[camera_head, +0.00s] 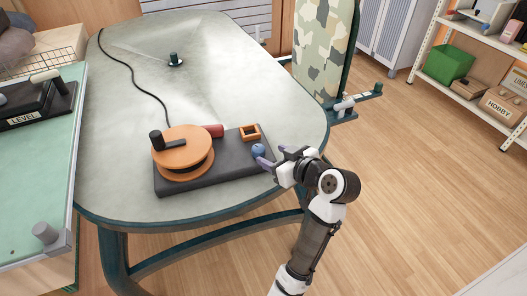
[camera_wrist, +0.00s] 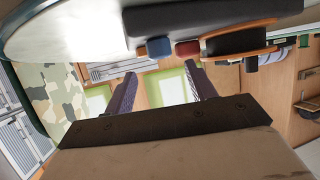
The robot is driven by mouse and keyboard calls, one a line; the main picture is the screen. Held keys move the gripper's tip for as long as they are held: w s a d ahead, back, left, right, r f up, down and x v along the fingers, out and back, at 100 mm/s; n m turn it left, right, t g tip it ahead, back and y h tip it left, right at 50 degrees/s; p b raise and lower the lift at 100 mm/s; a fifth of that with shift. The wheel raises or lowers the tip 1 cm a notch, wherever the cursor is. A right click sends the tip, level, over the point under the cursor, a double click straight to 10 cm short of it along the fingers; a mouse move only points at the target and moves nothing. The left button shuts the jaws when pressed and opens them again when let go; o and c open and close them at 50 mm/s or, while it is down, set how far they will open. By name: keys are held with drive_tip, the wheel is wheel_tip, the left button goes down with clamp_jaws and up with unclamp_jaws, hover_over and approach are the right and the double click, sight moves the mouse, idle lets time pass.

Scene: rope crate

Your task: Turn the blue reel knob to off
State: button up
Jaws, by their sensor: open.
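The blue knob (camera_head: 258,150) sits at the right end of the dark reel base (camera_head: 212,178) on the table. An orange reel (camera_head: 183,152) with a black crank stands at the base's left. My gripper (camera_head: 276,158) is just right of the knob, with its purple-grey fingers pointing left toward it. In the wrist view my gripper (camera_wrist: 160,68) is open and empty. The blue knob (camera_wrist: 158,47) lies beyond the fingertips, in line with the gap between them. I cannot read any off mark or the knob's setting.
A red cylinder (camera_head: 213,131) and a small orange square frame (camera_head: 250,132) are close behind the knob on the base. A black cord (camera_head: 135,75) runs over the table (camera_head: 110,150). A camouflage panel (camera_head: 322,50) stands behind the table's right end.

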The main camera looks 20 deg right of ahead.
drive_tip(key=v, duration=0.6)
idle(0.3)
